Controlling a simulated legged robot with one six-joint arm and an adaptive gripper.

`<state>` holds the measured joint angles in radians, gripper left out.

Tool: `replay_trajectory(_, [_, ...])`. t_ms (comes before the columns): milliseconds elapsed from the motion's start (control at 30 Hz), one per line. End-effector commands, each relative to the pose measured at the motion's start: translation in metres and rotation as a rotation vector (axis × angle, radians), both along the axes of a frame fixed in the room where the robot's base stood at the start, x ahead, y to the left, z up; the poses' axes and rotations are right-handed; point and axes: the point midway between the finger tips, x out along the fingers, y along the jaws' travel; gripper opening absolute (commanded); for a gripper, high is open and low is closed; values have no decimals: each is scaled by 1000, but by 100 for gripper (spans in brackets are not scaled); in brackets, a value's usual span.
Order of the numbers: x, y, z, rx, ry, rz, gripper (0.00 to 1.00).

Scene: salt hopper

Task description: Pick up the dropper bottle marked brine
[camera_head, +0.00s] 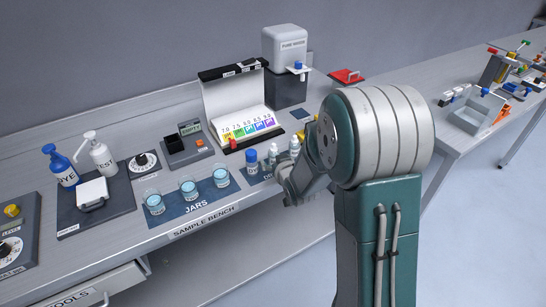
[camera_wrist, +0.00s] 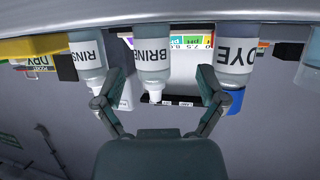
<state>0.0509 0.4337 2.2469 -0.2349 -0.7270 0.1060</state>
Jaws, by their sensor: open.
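The dropper bottle marked BRINE (camera_wrist: 152,55) has a clear body, a white label and a white tip. It shows upside down in the wrist view, between a RINSE bottle (camera_wrist: 88,60) and a blue-capped DYE bottle (camera_wrist: 236,55). In the head view the brine bottle (camera_head: 273,153) is the middle one of the small row on the bench. My gripper (camera_wrist: 158,92) is open and empty, its fingers spread to either side of the brine bottle's line. In the head view my gripper (camera_head: 299,182) is just in front of the row, partly hidden by my arm.
Jars of blue liquid (camera_head: 189,188) stand left of the bottles. A white pH chart stand (camera_head: 238,100) is behind them, with a pure water dispenser (camera_head: 285,65) farther back. The neighbouring bottles stand close to my fingers. A side table (camera_head: 485,110) is at right.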

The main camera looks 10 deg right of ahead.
Motion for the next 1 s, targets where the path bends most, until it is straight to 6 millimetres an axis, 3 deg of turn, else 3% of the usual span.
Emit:
replay_trajectory(200, [29,-4,-14,6,3,0,90])
replay_trajectory(500, [35,-1,-15,4,1,-2,90])
replay_trajectory(567, [35,0,-15,3,1,-1,68])
replay_trajectory(700, [35,1,-15,2,1,-1,6])
replay_trajectory(733, [35,1,-15,3,1,-1,1])
replay_trajectory(1000, [34,-2,-15,5,3,-1,1])
